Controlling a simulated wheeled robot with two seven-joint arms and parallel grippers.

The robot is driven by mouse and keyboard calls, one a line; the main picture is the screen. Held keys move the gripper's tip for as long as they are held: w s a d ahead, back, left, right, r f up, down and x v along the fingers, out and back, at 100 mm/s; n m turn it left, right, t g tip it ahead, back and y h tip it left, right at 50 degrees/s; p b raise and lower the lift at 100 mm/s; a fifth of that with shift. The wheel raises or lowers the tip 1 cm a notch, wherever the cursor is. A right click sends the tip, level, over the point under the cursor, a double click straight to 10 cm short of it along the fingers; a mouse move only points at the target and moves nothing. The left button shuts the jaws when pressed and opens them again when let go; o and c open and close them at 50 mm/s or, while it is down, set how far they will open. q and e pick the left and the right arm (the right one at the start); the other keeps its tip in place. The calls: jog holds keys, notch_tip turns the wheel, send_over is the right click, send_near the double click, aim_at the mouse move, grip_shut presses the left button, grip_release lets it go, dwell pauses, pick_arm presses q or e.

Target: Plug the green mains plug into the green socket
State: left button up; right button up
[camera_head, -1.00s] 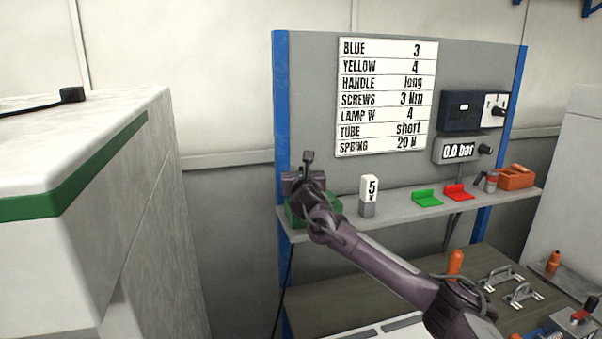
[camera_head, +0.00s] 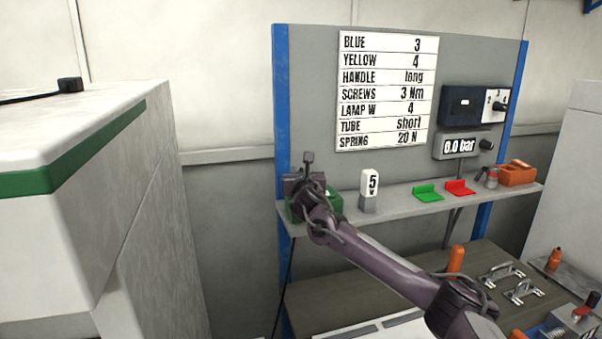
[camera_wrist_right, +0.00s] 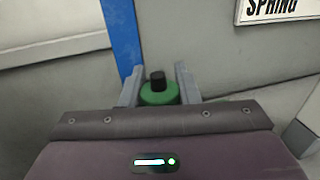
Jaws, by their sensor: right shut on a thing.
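My right gripper (camera_head: 303,183) is at the left end of the wall panel's shelf, in front of a green box-shaped socket (camera_head: 335,202) that it partly hides. In the right wrist view, my right gripper (camera_wrist_right: 160,90) is shut on the round green plug (camera_wrist_right: 158,97), which has a black stub (camera_wrist_right: 157,78) on its top. The plug sits between the two grey fingers. The contact between plug and socket is hidden, so I cannot tell whether the plug is in. My left gripper is not in view.
The shelf (camera_head: 395,202) also bears a white "5" block (camera_head: 370,187), a green holder (camera_head: 428,194), a red holder (camera_head: 460,188) and an orange bin (camera_head: 517,174). A dark cable (camera_head: 286,285) hangs below its left end. A white cabinet (camera_head: 70,130) stands at left.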

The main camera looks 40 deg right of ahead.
jog(key=shift+f+b, duration=0.4)
jog(key=shift+f, duration=0.1)
jog(key=o, duration=1.1)
jog(key=shift+c, duration=0.2)
jog(key=shift+s+a+f+b, duration=0.15)
jog(key=shift+s+a+b, duration=0.15)
jog(key=shift+s, duration=0.1)
jog(key=b+v, duration=0.2)
jog(key=v, duration=0.4)
jog(key=shift+s+a+b, duration=0.25)
jog(key=shift+s+b, duration=0.05)
jog(key=shift+s, duration=0.05)
